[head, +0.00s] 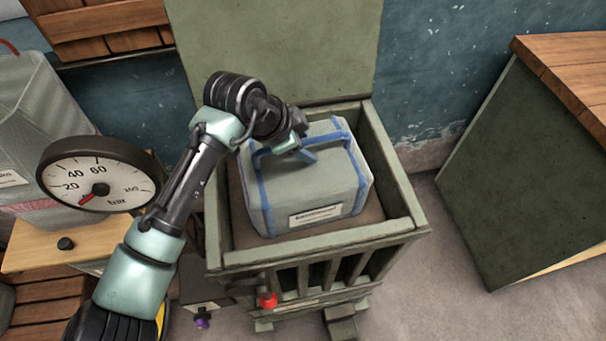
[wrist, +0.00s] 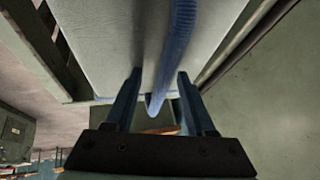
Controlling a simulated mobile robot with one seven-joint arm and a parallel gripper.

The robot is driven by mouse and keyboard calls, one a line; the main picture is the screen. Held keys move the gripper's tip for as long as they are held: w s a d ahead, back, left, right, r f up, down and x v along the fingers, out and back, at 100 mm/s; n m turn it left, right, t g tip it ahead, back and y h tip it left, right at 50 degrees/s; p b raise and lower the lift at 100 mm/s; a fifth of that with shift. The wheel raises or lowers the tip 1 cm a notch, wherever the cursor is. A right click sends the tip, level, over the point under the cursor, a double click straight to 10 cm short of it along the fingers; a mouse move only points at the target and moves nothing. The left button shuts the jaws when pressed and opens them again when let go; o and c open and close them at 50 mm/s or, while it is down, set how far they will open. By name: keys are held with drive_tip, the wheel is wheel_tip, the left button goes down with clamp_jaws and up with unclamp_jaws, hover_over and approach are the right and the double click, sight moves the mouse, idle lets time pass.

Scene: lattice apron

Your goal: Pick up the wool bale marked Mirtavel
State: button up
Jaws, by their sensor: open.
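A grey-green bale (head: 337,190) with blue straps sits in an open green slatted crate (head: 395,185). The label (head: 315,215) on its front is too small to read, so I cannot tell whether it says Mirtavel. My gripper (head: 297,152) is over the bale's top, at a blue strap or handle. In the wrist view my open gripper (wrist: 159,76) has one finger on each side of a blue handle (wrist: 180,35), with gaps showing between them. The pale bale surface (wrist: 110,45) fills the view beyond. My wrist hides part of the bale's top left.
A round dial gauge (head: 98,178) stands left of the crate. A grey labelled bundle (head: 45,130) is behind it. The crate's raised lid (head: 275,50) stands at the back. A red knob (head: 268,300) is at the crate's front. A green wood-topped cabinet (head: 530,170) stands right, across open floor.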

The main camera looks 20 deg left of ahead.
idle(0.3)
drive_tip(key=shift+f, duration=0.1)
clamp_jaws()
drive_tip(key=shift+d, duration=0.1)
idle(0.8)
drive_tip(key=shift+r, duration=0.2)
